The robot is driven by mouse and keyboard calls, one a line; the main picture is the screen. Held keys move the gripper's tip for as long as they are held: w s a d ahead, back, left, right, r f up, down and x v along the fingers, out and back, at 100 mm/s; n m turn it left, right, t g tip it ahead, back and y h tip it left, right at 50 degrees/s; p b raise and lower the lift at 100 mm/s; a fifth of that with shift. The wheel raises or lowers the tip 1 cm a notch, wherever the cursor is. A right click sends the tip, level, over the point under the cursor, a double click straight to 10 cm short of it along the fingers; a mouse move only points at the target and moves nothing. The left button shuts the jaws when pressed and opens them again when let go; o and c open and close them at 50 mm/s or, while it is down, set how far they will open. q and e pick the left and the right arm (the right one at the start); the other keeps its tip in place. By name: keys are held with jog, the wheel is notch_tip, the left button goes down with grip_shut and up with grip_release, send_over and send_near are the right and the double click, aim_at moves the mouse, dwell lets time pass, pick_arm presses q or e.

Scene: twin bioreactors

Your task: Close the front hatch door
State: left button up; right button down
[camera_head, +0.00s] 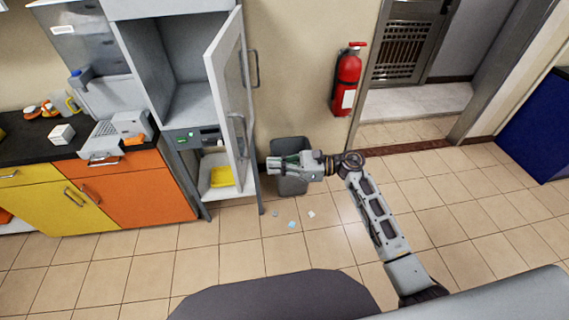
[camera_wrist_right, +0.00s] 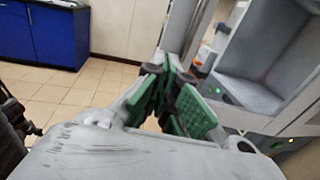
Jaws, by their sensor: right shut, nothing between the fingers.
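The hatch door (camera_head: 228,85) is a tall light-grey framed panel with a window. It stands open at the right side of the grey cabinet, swung out toward me, with dark handles along it. The cabinet's open compartment (camera_head: 190,104) shows to its left and also in the right wrist view (camera_wrist_right: 262,92). My right gripper (camera_head: 270,163) is just right of the door's lower part in the head view, shut and empty. Its green-padded fingers are together in the right wrist view (camera_wrist_right: 166,92). I cannot tell whether it touches the door. My left gripper is out of view.
A grey bin (camera_head: 290,184) stands behind my right gripper, with small scraps (camera_head: 292,224) on the floor nearby. A yellow item (camera_head: 221,176) lies in the lower compartment. Orange and yellow cupboards (camera_head: 135,188) stand left. A fire extinguisher (camera_head: 347,78) hangs on the wall. Floor at right is clear.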

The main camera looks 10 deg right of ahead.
aim_at(236, 166)
jog(key=shift+w+a+p, duration=0.25)
jog(key=shift+a+p, duration=0.25)
jog(key=shift+a, duration=0.9)
jog(key=shift+w+a+p, duration=0.25)
jog(key=shift+a+p, duration=0.2)
jog(key=shift+a, duration=1)
jog(key=shift+w+a+p, duration=0.25)
jog(key=shift+a+p, duration=0.25)
jog(key=shift+a, duration=0.9)
jog(key=shift+a, duration=0.15)
